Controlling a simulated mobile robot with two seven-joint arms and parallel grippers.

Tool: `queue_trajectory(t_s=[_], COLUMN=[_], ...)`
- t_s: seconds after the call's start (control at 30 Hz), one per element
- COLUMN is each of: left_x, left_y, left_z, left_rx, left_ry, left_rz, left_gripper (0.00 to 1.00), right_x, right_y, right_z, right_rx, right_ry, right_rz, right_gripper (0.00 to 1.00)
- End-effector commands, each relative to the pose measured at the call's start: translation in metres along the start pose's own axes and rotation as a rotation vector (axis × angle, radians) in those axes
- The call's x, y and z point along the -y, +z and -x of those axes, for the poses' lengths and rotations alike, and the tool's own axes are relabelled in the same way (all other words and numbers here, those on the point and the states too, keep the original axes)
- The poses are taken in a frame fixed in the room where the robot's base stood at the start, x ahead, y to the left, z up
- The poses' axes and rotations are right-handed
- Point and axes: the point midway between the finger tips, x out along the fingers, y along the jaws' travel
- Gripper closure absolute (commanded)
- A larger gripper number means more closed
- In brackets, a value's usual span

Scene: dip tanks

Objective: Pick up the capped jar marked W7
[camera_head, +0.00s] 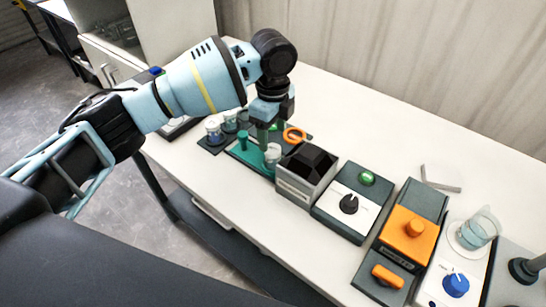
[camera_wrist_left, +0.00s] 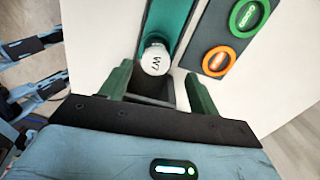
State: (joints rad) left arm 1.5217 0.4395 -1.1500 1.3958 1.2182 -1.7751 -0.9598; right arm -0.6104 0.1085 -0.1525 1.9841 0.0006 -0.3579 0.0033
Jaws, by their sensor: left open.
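The capped jar marked W7 (camera_wrist_left: 155,60) has a white lid with dark lettering and stands at the end of a green strip in the left wrist view. In the head view a pale-capped jar (camera_head: 272,154) stands just below my left gripper, on the green tray (camera_head: 246,154). My left gripper (camera_head: 269,138) points down over the tray. In the left wrist view its green fingers (camera_wrist_left: 159,82) are apart, with the jar's lid just beyond the gap between them. I see no contact with the jar. My right gripper is not in view.
An orange ring (camera_head: 294,134) lies close by; a green ring (camera_wrist_left: 248,16) shows beside it in the wrist view. Other jars (camera_head: 214,132) stand left of the tray. A dark-topped box (camera_head: 306,170), an orange-topped unit (camera_head: 408,234) and a beaker (camera_head: 478,229) stand to the right.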

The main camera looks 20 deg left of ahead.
Motion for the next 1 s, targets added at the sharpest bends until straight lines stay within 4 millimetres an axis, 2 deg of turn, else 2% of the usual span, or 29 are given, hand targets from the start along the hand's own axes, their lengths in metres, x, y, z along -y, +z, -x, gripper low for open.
queue_trajectory(t_s=[0.07,0.27,0.6,0.9,0.93,1.0], left_x=[0.000,-0.001,-0.005,-0.005,-0.005,-0.005], left_y=[0.000,0.000,-0.003,-0.003,-0.003,-0.003], left_z=[-0.008,-0.013,-0.056,-0.061,-0.061,-0.061], left_rx=[0.000,0.000,0.001,0.001,0.001,0.001], left_ry=[0.001,-0.001,-0.001,-0.003,-0.003,-0.003], left_rz=[0.000,0.000,-0.001,-0.001,-0.001,-0.001], left_gripper=[0.38,0.38,0.38,0.38,0.40,0.49], right_x=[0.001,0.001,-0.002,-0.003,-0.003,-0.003], right_y=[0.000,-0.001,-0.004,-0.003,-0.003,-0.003], right_z=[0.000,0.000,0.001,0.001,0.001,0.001], right_rx=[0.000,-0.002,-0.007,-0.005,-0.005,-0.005], right_ry=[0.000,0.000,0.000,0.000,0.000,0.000], right_rz=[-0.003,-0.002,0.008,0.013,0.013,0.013], right_gripper=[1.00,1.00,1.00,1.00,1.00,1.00])
